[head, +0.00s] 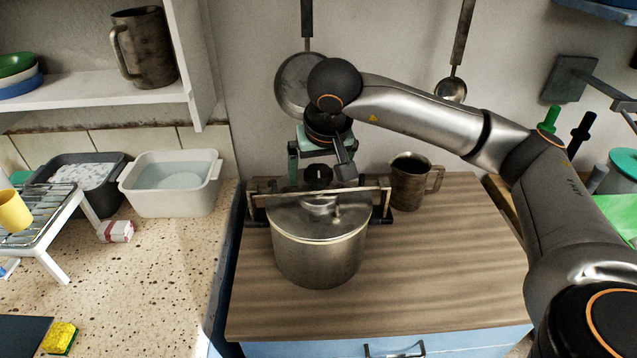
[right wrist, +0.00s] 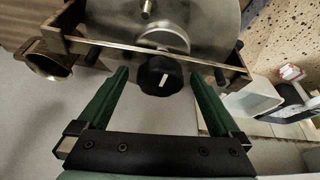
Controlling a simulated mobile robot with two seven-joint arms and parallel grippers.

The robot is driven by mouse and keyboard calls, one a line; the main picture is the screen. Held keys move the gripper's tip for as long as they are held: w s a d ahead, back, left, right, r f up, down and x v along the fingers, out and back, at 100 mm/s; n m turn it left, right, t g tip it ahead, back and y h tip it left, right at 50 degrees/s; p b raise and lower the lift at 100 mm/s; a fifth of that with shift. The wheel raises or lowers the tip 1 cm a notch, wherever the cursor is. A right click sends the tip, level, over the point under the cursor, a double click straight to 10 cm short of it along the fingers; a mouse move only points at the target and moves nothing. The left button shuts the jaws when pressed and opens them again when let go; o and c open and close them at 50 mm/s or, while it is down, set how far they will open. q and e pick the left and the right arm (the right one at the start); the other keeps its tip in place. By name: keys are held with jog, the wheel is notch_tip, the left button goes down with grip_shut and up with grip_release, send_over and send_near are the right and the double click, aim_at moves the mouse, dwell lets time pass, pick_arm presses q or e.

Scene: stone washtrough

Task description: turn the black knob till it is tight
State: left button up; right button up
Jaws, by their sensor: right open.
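The black knob (right wrist: 160,76) shows in the right wrist view, with a white mark on its face. It sits at the middle of a metal bar (right wrist: 110,42) that runs across a lidded metal pot. In the head view the knob (head: 318,177) is just behind the pot (head: 319,250), below my right gripper (head: 321,170). My right gripper is open. In the right wrist view its two green fingers (right wrist: 160,85) stand on either side of the knob, with a gap on both sides. My left gripper is not in view.
The pot stands on a wooden counter (head: 440,270). A metal mug (head: 410,182) stands close to its right. A pan (head: 297,85) and a ladle (head: 451,90) hang on the wall behind. On the left are a white basin (head: 170,200) and a drying rack. The counter's right front is clear.

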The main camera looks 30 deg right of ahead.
jog(key=n+y, duration=0.1)
jog(key=n, duration=0.2)
jog(key=shift+f+n, duration=0.1)
jog(key=shift+n, duration=0.2)
jog(key=n+y, duration=0.2)
jog(key=n, duration=0.2)
jog(key=shift+b, duration=0.3)
